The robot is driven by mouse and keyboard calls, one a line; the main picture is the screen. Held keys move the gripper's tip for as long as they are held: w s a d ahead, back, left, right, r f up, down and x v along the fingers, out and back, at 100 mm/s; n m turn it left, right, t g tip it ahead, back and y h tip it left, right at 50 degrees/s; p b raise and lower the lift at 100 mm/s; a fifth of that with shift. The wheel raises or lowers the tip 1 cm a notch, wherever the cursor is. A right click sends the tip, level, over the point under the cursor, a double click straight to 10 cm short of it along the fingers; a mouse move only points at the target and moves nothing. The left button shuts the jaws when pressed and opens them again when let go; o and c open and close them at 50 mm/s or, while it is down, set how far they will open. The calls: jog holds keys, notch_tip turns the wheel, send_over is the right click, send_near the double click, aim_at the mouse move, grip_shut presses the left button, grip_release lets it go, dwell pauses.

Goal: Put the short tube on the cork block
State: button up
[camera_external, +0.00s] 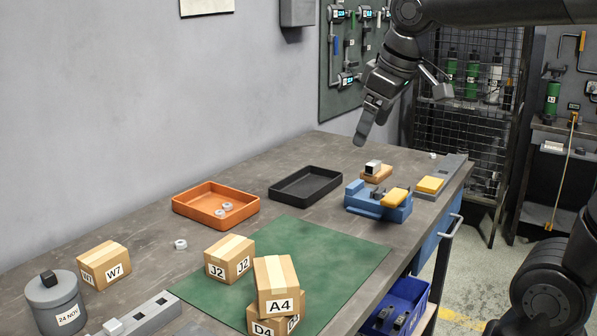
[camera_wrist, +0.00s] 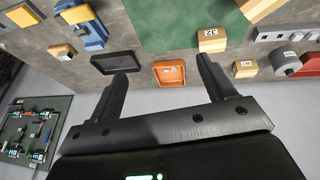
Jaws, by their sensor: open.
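The tan cork block (camera_external: 379,177) lies on the bench behind the blue vise. A short grey piece with a pale end, which looks like the short tube (camera_external: 373,167), rests on top of it. In the wrist view the cork block (camera_wrist: 62,48) is at the upper left, with the small pale piece on it (camera_wrist: 62,53). My gripper (camera_external: 361,141) is open and empty. It hangs above the far side of the bench, up and slightly left of the block, touching nothing. In the wrist view its two fingers (camera_wrist: 162,69) stand wide apart.
A blue vise (camera_external: 378,209) with a yellow block stands just in front of the cork block. A black tray (camera_external: 306,200) and an orange tray (camera_external: 188,211) holding white rings lie to the left. Cardboard boxes (camera_external: 229,258) stand on and beside the green mat (camera_external: 330,255).

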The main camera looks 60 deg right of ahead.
jog(key=s+a+f+t+y, duration=0.1)
jog(key=s+a+f, duration=0.3)
jog(key=s, duration=0.6)
notch_tip(320, 180, down, 3)
jog(key=shift+s+r+m, duration=0.1)
jog(key=shift+s+m, duration=0.1)
jog(key=shift+m, duration=0.1)
dwell(0.4)
